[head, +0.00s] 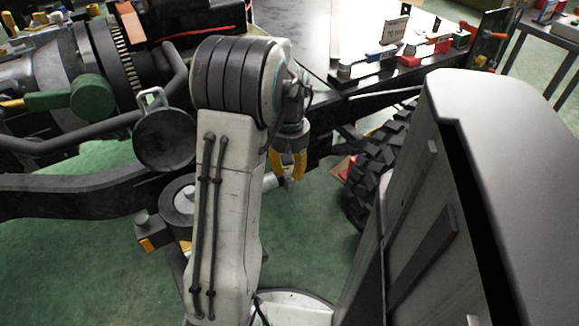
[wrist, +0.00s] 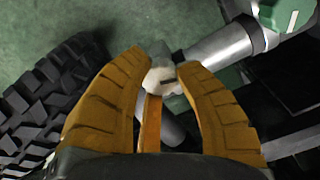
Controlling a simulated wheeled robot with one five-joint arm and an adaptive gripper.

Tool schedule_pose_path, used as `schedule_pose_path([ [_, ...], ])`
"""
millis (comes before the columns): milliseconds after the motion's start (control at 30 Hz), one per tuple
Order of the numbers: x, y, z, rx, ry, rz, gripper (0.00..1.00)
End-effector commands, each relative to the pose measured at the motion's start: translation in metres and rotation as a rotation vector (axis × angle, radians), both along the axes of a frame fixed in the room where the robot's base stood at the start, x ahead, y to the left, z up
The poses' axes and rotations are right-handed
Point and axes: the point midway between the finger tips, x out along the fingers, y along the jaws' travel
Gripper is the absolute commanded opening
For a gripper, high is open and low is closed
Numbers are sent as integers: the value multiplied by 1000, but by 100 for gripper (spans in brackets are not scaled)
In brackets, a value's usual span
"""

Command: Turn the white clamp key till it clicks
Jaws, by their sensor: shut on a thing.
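My gripper (wrist: 163,68) has its two ridged yellow fingers closed around the white clamp key (wrist: 160,79) in the wrist view. The key is a small pale knob with a dark slot mark, held between the fingertips. A grey metal fitting (wrist: 213,48) runs from beside the key toward the upper right. In the head view my gripper (head: 288,168) points down beside the dark chassis rail, left of the wheel. My arm hides part of that area, and the key is too small there to make out clearly.
A black knobbly tyre (head: 372,170) stands right of my gripper; the tyre (wrist: 55,105) also shows at left in the wrist view. A dark chassis rail (head: 70,195) and an engine with a green part (head: 90,97) lie left. Green floor (head: 90,260) is open below.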

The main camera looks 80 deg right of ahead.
Motion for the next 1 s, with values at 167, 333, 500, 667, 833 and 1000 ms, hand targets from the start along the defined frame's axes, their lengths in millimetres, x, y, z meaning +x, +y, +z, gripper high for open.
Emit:
schedule_pose_path([
  [167,0,1,0,4,-1,-120,0],
  [333,0,1,0,5,0,-276,0],
  [500,0,1,0,6,1,-438,0],
  [667,0,2,-1,7,1,-585,0],
  [833,0,1,-1,6,0,-724,0],
  [1000,0,1,-1,6,1,-835,0],
])
